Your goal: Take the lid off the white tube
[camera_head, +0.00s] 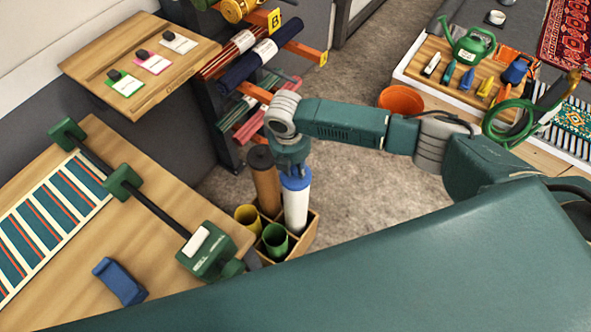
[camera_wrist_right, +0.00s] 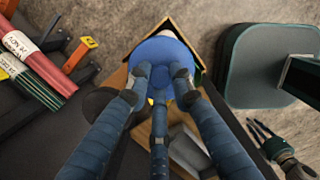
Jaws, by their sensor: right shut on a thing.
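The white tube (camera_head: 296,208) stands upright in a wooden crate (camera_head: 304,237) beside the workbench. Its blue lid (camera_head: 296,183) sits at the tube's top end, with no gap that I can make out. My right gripper (camera_head: 293,170) comes down from above and is shut on the blue lid. In the right wrist view the fingers (camera_wrist_right: 160,78) press around the lid (camera_wrist_right: 160,52), and the tube below is mostly hidden. At the lower right of that view my left gripper (camera_wrist_right: 262,130) appears small, with its dark fingers apart and empty.
A brown tube (camera_head: 264,182), a yellow tube (camera_head: 247,217) and a green tube (camera_head: 275,240) share the crate. A rack of rolled rugs (camera_head: 250,62) stands behind. The wooden workbench (camera_head: 150,190) is close on the left. Open floor lies right of the crate.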

